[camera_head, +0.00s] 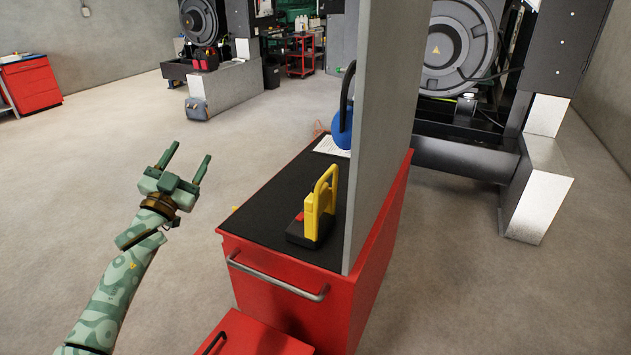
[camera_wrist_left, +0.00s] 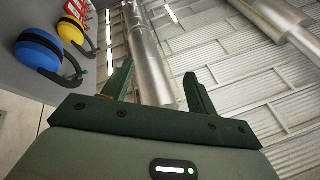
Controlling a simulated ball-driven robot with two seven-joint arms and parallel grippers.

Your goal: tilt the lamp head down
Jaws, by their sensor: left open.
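The lamp (camera_head: 318,212) is yellow with a dark base, a red part and a looped handle. It stands upright on the black top of the red cabinet (camera_head: 270,215), close to the grey panel. Its head looks upright; the front face is hard to make out. My left gripper (camera_head: 188,156) is open and empty, left of the cabinet and apart from the lamp, fingers pointing up and away. In the left wrist view, its open fingers (camera_wrist_left: 158,74) face the ceiling, with nothing between them; the lamp is not seen there. My right gripper is not in view.
The tall grey panel (camera_head: 375,130) stands along the cabinet's right side. Blue earmuffs (camera_head: 342,128) hang at its far edge, by a paper sheet (camera_head: 331,146). An open red drawer (camera_head: 258,338) juts out at the front. The floor left of the cabinet is clear.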

